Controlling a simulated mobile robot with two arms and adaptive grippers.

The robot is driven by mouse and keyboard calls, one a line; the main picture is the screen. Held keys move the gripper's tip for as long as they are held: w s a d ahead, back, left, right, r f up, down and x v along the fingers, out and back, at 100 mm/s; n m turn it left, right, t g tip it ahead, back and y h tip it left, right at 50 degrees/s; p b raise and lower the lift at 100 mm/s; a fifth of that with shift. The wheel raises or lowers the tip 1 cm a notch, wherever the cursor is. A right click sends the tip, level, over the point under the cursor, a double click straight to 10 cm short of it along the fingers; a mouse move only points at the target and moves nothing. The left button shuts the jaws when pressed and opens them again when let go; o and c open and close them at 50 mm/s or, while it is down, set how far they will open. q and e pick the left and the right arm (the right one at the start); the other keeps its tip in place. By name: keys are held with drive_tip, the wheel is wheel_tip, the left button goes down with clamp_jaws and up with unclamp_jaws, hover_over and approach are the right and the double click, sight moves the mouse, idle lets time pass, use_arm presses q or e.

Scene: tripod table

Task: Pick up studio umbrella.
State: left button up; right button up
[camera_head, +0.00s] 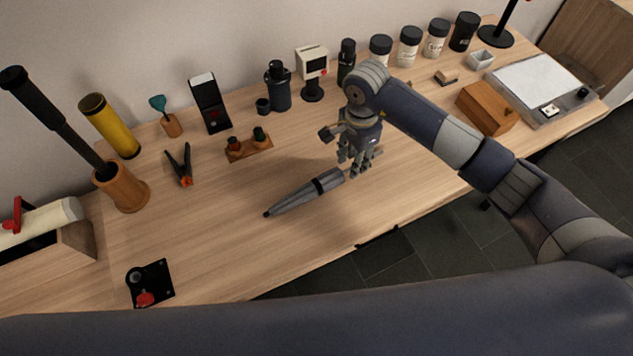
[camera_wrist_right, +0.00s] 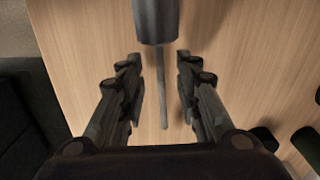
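The studio umbrella (camera_head: 295,197) is folded, grey, with a dark band, and lies on the wooden table near its front edge. Its tip points left and towards me. My right gripper (camera_head: 358,166) is over the umbrella's right end, with its fingers pointing down. In the right wrist view the gripper (camera_wrist_right: 158,68) is open. The umbrella's thin shaft (camera_wrist_right: 161,90) runs between the two fingers, apart from both, and its folded grey canopy (camera_wrist_right: 155,20) shows at the top. The head view hides the shaft behind the gripper. My left gripper is not in view.
On the wooden table (camera_head: 215,245), a small rack (camera_head: 249,147) and a clamp (camera_head: 182,165) stand behind the umbrella. Bottles and jars (camera_head: 409,46) line the back. A wooden box (camera_head: 486,107) is at right, a black plate (camera_head: 150,282) at front left.

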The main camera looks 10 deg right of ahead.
drive_tip(key=shift+f, duration=1.05)
clamp_jaws()
